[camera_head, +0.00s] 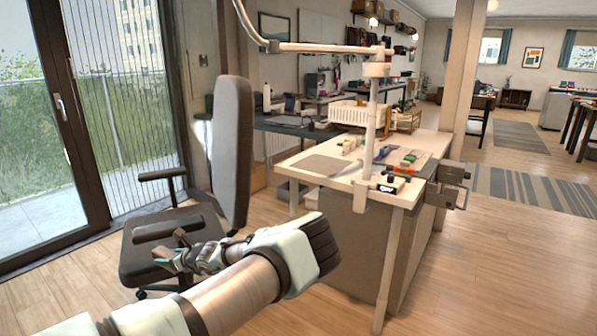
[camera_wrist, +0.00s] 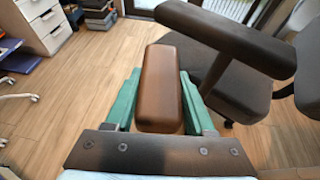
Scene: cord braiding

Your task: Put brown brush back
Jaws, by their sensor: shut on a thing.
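The brown brush (camera_wrist: 160,85), a smooth rounded block in the wrist view, is between the two green fingers of my gripper (camera_wrist: 160,100). The workbench (camera_head: 325,166) stands to the right of my arm, well apart from the gripper, with several small coloured items on top.
The dark office chair (camera_head: 232,150) with armrests is close to my gripper. A clamped post (camera_head: 372,125) rises from the bench's near edge. A white crate (camera_head: 350,113) stands at the bench's back. Wood floor is clear to the right. Drawers (camera_wrist: 40,22) show in the wrist view.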

